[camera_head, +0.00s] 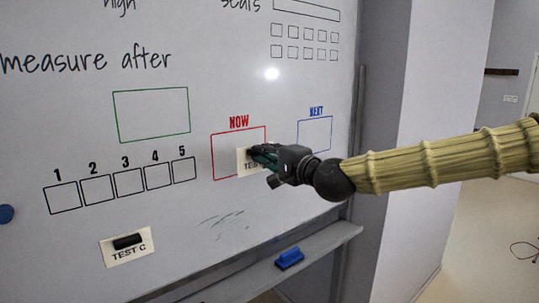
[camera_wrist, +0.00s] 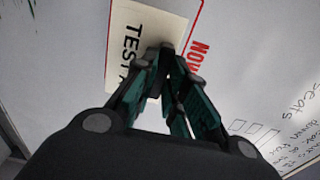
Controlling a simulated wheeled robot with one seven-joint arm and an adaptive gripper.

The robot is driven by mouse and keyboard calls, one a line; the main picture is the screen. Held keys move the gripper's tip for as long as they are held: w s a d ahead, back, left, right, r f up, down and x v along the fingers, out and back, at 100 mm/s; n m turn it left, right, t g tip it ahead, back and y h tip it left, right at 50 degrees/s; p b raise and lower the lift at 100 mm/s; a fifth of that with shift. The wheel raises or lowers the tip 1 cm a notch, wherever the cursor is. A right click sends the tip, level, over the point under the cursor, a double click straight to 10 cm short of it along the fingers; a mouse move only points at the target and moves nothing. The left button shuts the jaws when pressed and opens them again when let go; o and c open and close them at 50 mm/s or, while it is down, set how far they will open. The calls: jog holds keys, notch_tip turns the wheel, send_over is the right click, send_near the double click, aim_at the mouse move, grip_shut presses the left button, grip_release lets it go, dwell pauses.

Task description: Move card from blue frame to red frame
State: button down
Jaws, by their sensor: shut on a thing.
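My gripper (camera_head: 257,153) is shut on a pale card (camera_head: 242,158) in front of the whiteboard. The card's visible text reads "TEST", with its last letter partly hidden by my fingers. In the head view the card overlaps the lower right part of the red frame (camera_head: 212,157), labelled NOW. I cannot tell whether the card touches the board. The blue frame (camera_head: 315,134), labelled NEXT, is empty to the right. In the wrist view the fingertips (camera_wrist: 165,60) close over the card (camera_wrist: 148,22), beside a red frame line (camera_wrist: 191,28).
A TEST C card (camera_head: 143,244) with a black holder (camera_head: 127,241) is on the board at lower left. A blue eraser (camera_head: 289,258) lies on the board's tray (camera_head: 325,243). A green frame (camera_head: 150,115) and numbered boxes (camera_head: 128,183) are left of the red frame.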

aim_at(250, 147)
jog(key=shift+p+x, duration=0.35)
jog(key=shift+x, duration=1.5)
jog(key=shift+b+x, duration=0.35)
jog(key=shift+x, duration=1)
jog(key=shift+w+a, duration=0.25)
jog(key=shift+w, duration=0.1)
jog(key=c, duration=1)
grip_release()
jog(key=shift+o, duration=0.2)
jog(key=b+v, duration=0.1)
jog(key=v, duration=0.6)
jog(key=shift+b, duration=0.3)
